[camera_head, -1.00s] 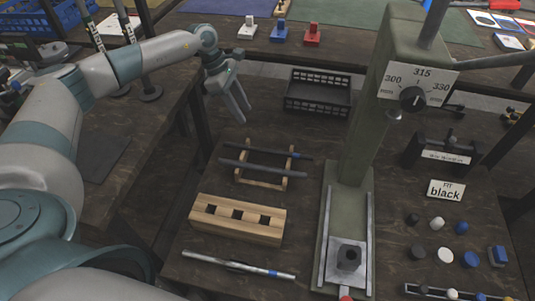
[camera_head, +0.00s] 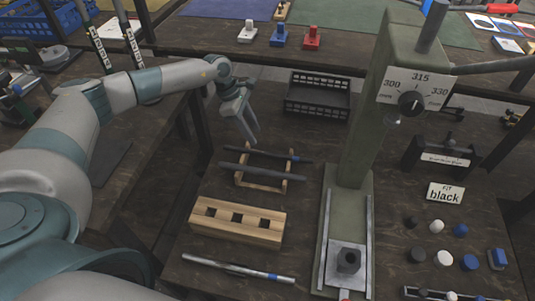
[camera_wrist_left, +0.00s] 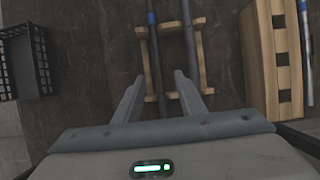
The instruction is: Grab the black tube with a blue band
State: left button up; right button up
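The black tube with a blue band (camera_head: 273,154) lies across a wooden rack (camera_head: 241,181), farther back than a second dark tube (camera_head: 247,171). Its band is near its right end. In the left wrist view the banded tube (camera_wrist_left: 155,60) runs lengthwise, with its blue band at the top. My left gripper (camera_head: 251,138) is open and empty, pointing down at the banded tube in the head view. In the left wrist view, the banded tube passes between the fingertips (camera_wrist_left: 160,76); I cannot tell how far above it they are. My right gripper is not in view.
A wooden block with square holes (camera_head: 238,220) and a silver tube with a blue band (camera_head: 238,269) lie in front of the rack. A black basket (camera_head: 318,95) stands behind it. The green press (camera_head: 358,130) stands to the right.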

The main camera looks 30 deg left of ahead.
aim_at(267, 153)
pick_arm(q)
jog(key=x, duration=0.3)
jog(key=shift+d+f, duration=0.2)
jog(key=shift+f, duration=0.15)
jog(key=shift+w+d+f, duration=0.1)
jog(key=shift+f, duration=0.2)
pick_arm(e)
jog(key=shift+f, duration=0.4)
pick_arm(q)
jog(key=shift+d+f, duration=0.15)
jog(key=shift+f, duration=0.1)
jog(key=x, duration=0.4)
jog(key=shift+w+r, duration=0.15)
jog(key=shift+w, duration=0.2)
jog(key=shift+d+f, duration=0.15)
jog(key=shift+f, duration=0.2)
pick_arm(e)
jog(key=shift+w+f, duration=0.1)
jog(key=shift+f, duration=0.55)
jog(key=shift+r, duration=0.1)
pick_arm(q)
grip_shut()
